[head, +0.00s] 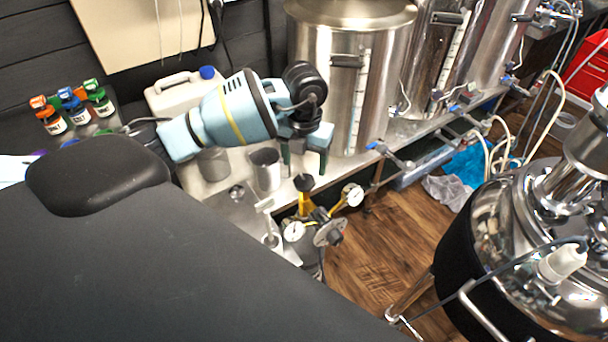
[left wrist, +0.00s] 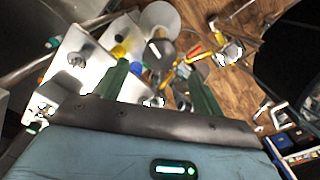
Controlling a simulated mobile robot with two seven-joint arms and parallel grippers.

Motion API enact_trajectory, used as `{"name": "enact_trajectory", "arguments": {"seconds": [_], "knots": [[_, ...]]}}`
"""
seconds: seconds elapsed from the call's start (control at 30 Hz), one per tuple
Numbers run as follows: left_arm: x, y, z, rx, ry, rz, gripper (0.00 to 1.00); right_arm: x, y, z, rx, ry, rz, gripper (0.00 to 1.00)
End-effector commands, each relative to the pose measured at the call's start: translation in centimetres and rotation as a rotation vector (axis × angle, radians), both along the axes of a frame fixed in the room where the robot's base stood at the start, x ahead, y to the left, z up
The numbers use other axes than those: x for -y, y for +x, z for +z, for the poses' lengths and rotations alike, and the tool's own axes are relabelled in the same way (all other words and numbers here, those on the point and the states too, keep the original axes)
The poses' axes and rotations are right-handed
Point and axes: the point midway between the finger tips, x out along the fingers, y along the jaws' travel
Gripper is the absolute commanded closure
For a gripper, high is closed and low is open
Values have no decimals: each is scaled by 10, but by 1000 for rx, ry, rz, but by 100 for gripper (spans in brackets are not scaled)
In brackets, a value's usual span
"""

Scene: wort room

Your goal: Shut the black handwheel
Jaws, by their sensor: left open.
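The black handwheel (head: 303,182) sits on top of a yellow valve body with pressure gauges. In the left wrist view a dark round shape, which looks like the handwheel (left wrist: 159,54), lies just beyond and between the fingertips. My left gripper (head: 304,168) is just above the handwheel, pointing down, with its fingers apart and nothing visible between them. Its two green fingers also show in the left wrist view (left wrist: 158,76). I cannot tell whether a finger touches the wheel. My right gripper is in neither view.
One round gauge (head: 353,194) is right of the handwheel and another gauge (head: 293,231) is below it. A steel cup (head: 265,170) stands close left on the bench. A large steel kettle (head: 350,75) rises behind. Wooden floor (head: 385,245) is open to the right.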

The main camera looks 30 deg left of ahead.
Motion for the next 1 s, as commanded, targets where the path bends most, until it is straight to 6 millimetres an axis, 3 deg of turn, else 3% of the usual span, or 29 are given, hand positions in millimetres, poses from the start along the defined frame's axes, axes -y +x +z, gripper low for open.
{"name": "enact_trajectory", "arguments": {"seconds": [0.3, 0.73, 1.0], "knots": [[0, 0, -46, -2, -1, 0, 31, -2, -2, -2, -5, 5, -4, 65], [0, 0, -57, 0, -1, 0, 31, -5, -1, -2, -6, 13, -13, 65], [0, 0, -57, 0, -1, 0, 63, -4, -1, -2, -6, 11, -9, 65]]}}
